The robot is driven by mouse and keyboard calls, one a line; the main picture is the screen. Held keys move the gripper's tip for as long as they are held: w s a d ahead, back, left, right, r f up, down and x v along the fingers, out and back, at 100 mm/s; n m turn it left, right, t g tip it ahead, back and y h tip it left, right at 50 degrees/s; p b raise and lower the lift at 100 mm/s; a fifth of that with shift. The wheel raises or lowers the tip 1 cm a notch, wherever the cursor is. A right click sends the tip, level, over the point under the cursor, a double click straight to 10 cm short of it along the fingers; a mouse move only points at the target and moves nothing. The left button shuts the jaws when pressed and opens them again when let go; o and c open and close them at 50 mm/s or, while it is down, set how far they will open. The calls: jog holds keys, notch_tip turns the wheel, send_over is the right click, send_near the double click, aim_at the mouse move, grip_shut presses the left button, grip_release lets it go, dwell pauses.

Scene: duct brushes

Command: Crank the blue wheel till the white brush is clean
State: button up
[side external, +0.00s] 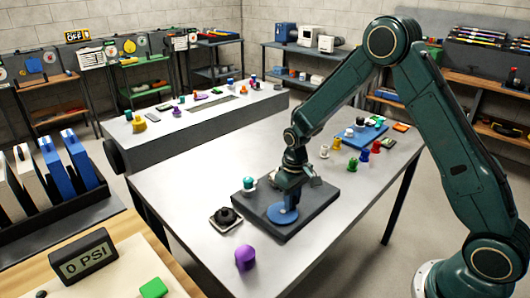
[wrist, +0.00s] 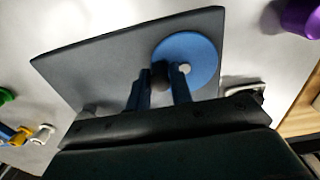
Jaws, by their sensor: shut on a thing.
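The blue wheel (side external: 284,216) lies flat on a dark grey board on the table. It also shows in the wrist view (wrist: 200,52), with a pale hub. My gripper (side external: 289,196) reaches down over the wheel. In the wrist view my gripper (wrist: 164,84) has its blue-grey fingers closed about a dark knob (wrist: 159,72) at the wheel's edge.
The dark board (side external: 263,226) sits near the table's front. Several coloured pieces and a blue tray (side external: 352,142) are farther right. A display (side external: 83,258) reads 0 PSI.

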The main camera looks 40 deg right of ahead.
aim_at(281, 205)
jog(key=shift+w, duration=0.1)
jog(key=shift+w, duration=0.5)
jog(key=shift+w+a, duration=0.1)
dwell(0.3)
jog(key=shift+w+a, duration=0.1)
jog(key=shift+w, duration=0.2)
jog(key=shift+w+a+f, duration=0.1)
jog(key=shift+a, duration=0.1)
jog(key=shift+w+a, duration=0.35)
jog(key=shift+w, duration=0.05)
